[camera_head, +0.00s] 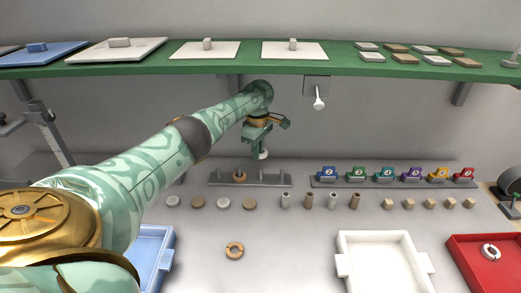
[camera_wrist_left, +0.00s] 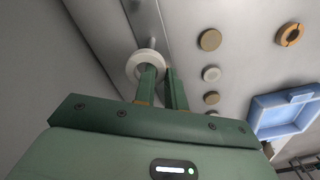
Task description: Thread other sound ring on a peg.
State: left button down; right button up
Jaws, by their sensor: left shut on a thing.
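My left gripper (camera_head: 262,150) is shut on a white ring (camera_wrist_left: 147,66), held by its edge over the grey peg rack (camera_head: 222,183). In the wrist view a grey peg (camera_wrist_left: 150,46) shows right at the ring's far side; I cannot tell whether the peg passes through the hole. In the head view the white ring (camera_head: 261,155) is just above a peg (camera_head: 262,174). A tan ring (camera_head: 239,178) sits on another peg of the rack. A brown ring (camera_head: 234,251) lies on the table, and a white ring (camera_head: 490,252) lies in the red tray. My right gripper is out of view.
Flat discs (camera_head: 197,202), small cylinders (camera_head: 308,201) and tan cubes (camera_head: 409,204) stand in rows before the rack. Coloured labelled blocks (camera_head: 384,174) stand to the right. Blue (camera_head: 166,265), white (camera_head: 343,240) and red (camera_head: 462,255) trays are in front; a green shelf (camera_head: 225,64) hangs above.

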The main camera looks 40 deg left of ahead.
pick_arm(q)
jog(key=shift+f+b, duration=0.4)
jog(key=shift+f, duration=0.3)
jog(key=shift+r+p, duration=0.15)
jog(key=shift+p, duration=0.3)
